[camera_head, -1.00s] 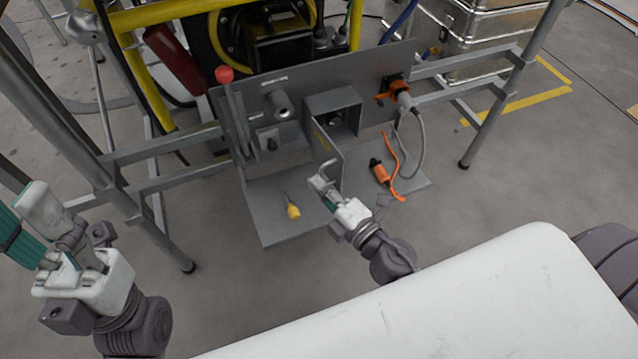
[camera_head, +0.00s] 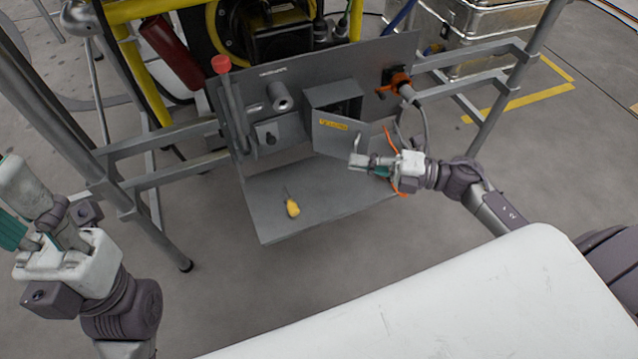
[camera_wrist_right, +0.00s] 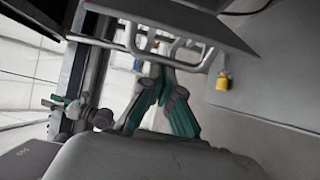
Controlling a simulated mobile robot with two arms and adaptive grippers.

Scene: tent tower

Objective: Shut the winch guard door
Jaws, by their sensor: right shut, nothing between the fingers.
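The winch guard door (camera_head: 340,136) is a grey panel with a yellow label, hinged at its left side on a grey box (camera_head: 333,92). It stands partly open, with the dark inside of the box showing above it. A pale bar handle (camera_head: 360,146) sits near its free edge. My right gripper (camera_head: 360,162) is shut and empty, with its fingertips at the handle; I cannot tell if they touch. In the right wrist view the handle (camera_wrist_right: 185,47) is just beyond the teal fingers (camera_wrist_right: 157,75). My left gripper (camera_head: 45,215) is open and empty, far left.
An orange connector (camera_head: 400,84) with a grey cable and a red-knobbed lever (camera_head: 222,66) are on the panel. An orange strap hangs behind my right gripper. Metal frame legs flank the shelf.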

